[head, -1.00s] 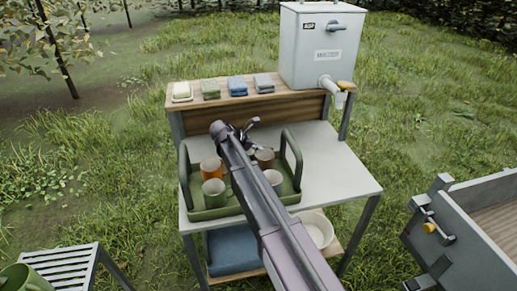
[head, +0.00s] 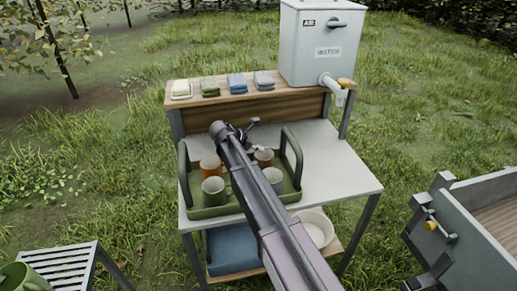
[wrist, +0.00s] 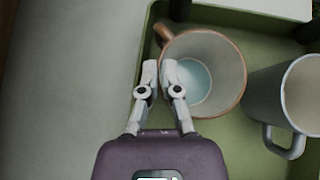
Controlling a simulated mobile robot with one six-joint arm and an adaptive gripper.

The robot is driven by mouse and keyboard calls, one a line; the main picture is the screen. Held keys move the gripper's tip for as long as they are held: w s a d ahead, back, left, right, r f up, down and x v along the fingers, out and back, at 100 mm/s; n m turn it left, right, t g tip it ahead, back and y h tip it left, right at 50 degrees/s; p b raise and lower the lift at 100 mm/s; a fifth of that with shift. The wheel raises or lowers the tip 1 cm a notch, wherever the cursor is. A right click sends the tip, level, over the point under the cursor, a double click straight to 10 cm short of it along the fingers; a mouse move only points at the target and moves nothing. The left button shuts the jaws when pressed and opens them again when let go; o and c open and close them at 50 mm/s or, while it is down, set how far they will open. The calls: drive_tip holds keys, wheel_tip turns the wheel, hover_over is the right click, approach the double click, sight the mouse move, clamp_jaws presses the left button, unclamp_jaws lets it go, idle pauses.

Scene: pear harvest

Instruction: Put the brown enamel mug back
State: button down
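The brown enamel mug (head: 265,157) stands upright at the back right of the green tray (head: 220,211), partly hidden by my arm. In the wrist view the mug (wrist: 228,62) shows its brown rim, pale inside and a handle toward the upper left. My gripper (wrist: 159,68) is at the mug's near left rim. Its fingertips are close together, one outside the wall and one over the inside, and they look shut on the wall. In the head view my arm hides the fingertips.
A grey mug (wrist: 283,95) stands close beside the brown one. An orange mug (head: 209,168) and a green mug (head: 212,190) share the tray, which has raised handles (head: 293,150). A water tank (head: 318,45) and folded cloths stand behind. The table's right side (head: 335,172) is clear.

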drive_tip(key=shift+f, duration=0.15)
drive_tip(key=c, duration=0.7)
unclamp_jaws()
drive_tip(key=shift+r, duration=0.2)
